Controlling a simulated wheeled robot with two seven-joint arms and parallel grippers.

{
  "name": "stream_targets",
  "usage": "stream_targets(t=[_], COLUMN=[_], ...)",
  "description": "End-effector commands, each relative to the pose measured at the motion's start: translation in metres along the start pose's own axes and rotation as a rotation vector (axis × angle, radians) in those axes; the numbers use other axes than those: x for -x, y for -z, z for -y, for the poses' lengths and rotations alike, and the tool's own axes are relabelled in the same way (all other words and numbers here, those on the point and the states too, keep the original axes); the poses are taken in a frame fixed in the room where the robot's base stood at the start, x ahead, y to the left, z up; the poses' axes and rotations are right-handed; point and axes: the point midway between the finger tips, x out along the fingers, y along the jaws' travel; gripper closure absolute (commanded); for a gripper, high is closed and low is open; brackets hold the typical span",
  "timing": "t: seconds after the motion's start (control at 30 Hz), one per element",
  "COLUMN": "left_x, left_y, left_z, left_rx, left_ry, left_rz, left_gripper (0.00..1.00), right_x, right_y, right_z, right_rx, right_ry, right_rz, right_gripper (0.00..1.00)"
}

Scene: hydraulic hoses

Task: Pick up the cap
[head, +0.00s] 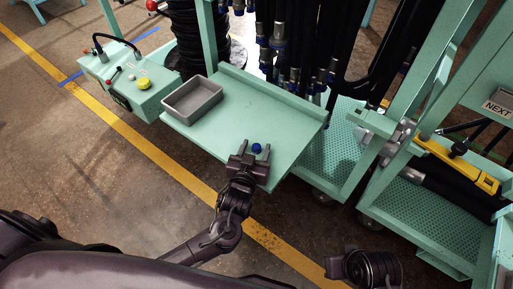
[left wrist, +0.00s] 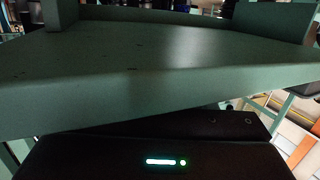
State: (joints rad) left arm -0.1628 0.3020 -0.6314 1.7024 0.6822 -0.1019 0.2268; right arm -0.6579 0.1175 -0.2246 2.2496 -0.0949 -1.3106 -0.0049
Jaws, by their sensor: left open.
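The cap (head: 256,148) is a small dark blue piece on the green shelf of the cart, near its front edge. My left gripper (head: 255,150) is open, with its two fingers on either side of the cap in the head view. I cannot tell whether they touch it or how high they are above the shelf. In the left wrist view the green shelf (left wrist: 150,75) shows from low down, with its edge close to the camera; no cap and no fingertips can be made out there.
A grey tray (head: 193,98) sits at the shelf's left side. Black hoses (head: 327,50) with blue-ended fittings hang behind the shelf (head: 240,115). A control box (head: 130,88) with a yellow button stands at the left. Green frames and a yellow tool (head: 458,165) are at the right.

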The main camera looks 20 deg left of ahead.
Motion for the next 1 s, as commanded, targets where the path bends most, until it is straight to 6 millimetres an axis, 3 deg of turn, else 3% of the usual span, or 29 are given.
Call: stream_targets(t=[0.1, 0.37, 0.73, 1.0], left_x=[-0.0122, -0.0145, -0.0142, -0.0140], left_y=[-0.0018, -0.0012, -0.0013, -0.0005], left_z=[-0.0002, -0.0003, -0.0002, -0.0002], left_rx=[-0.001, 0.000, 0.000, 0.000], left_ry=[0.000, -0.001, -0.001, -0.001], left_rz=[0.001, 0.003, 0.002, 0.002], left_gripper=[0.49, 0.49, 0.96, 0.96], right_x=[-0.0026, -0.0019, -0.0019, -0.0016], right_y=[0.0013, 0.0023, 0.0022, 0.0021], right_z=[0.0027, 0.0034, 0.0034, 0.0034], right_rx=[0.006, 0.007, 0.007, 0.006], right_ry=[0.005, 0.006, 0.006, 0.006], right_rz=[-0.017, -0.023, -0.022, -0.021], right_gripper=[0.64, 0.64, 0.64, 0.64])
